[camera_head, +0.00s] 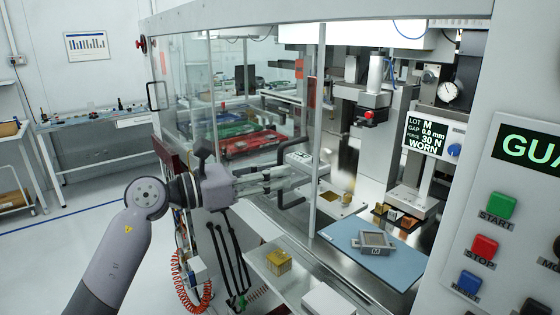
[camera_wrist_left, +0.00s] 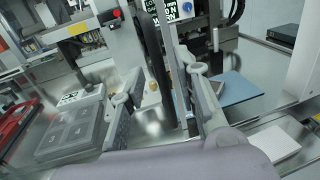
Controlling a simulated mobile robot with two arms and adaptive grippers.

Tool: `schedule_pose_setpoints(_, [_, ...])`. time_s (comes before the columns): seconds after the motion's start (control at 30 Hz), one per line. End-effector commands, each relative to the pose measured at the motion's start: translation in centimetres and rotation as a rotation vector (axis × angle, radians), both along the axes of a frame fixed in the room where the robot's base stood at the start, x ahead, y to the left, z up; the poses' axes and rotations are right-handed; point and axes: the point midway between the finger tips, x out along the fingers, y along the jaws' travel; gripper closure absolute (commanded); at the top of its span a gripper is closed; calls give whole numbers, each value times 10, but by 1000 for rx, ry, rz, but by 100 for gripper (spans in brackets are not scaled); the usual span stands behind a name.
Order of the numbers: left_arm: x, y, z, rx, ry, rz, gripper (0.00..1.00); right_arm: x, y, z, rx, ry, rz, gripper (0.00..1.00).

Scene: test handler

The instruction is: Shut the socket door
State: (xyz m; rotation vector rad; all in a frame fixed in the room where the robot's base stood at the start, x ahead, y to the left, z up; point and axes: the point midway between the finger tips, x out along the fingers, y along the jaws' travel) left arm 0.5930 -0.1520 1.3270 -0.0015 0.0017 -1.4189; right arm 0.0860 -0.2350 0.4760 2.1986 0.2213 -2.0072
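A clear glass door panel with a pale upright edge post (camera_head: 317,120) stands at the front of the machine. I take it for the socket door. A black C-shaped handle (camera_head: 282,197) sits on it near the post. My left gripper (camera_head: 285,181) reaches in from the left at the height of the handle, its fingers pointing right. In the left wrist view its two fingers (camera_wrist_left: 165,105) are spread apart, with a dark upright bar showing in the gap. Whether the fingers touch the handle cannot be told. My right gripper is not in view.
A blue mat (camera_head: 380,262) holding a grey socket frame (camera_head: 373,240) lies to the right of the post. A gold block (camera_head: 278,262) sits on a front ledge. Red and green trays (camera_head: 250,142) show behind the glass. The control panel (camera_head: 505,220) is at right.

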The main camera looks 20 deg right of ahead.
Motion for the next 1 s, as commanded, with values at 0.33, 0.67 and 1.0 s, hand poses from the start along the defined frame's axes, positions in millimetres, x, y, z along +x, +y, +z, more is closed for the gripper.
schedule_pose_setpoints(0.33, [3,-19,-1,0,0,1,70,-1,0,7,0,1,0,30])
schedule_pose_setpoints(0.67, [3,-19,-1,0,0,0,82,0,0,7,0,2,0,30])
schedule_pose_setpoints(1.0, [3,-18,0,0,0,0,100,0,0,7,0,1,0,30])
